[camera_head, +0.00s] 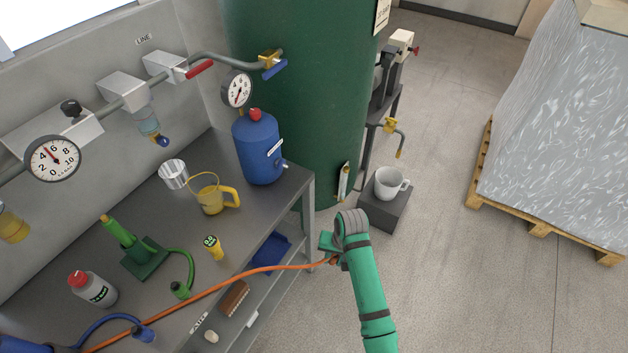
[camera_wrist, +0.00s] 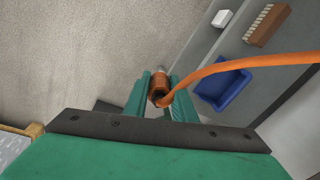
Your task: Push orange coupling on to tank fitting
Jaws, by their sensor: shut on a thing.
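The orange coupling (camera_wrist: 158,90) sits between the two green fingers of my gripper (camera_wrist: 160,98) in the wrist view, and the fingers are shut on it. The orange hose (camera_wrist: 235,65) bends away from it to the right. In the head view my gripper (camera_head: 332,250) is past the right edge of the bench, with the hose (camera_head: 230,283) reaching it from the lower left. The coupling itself is mostly hidden there. A blue tank (camera_head: 257,150) on the bench has a small pale fitting (camera_head: 285,165) low on its right side. The coupling is apart from this fitting, below and right of it.
A large green tank (camera_head: 300,80) stands behind. A white mug (camera_head: 388,183) is on a dark block. The floor at right is open before the pallet (camera_head: 545,232).

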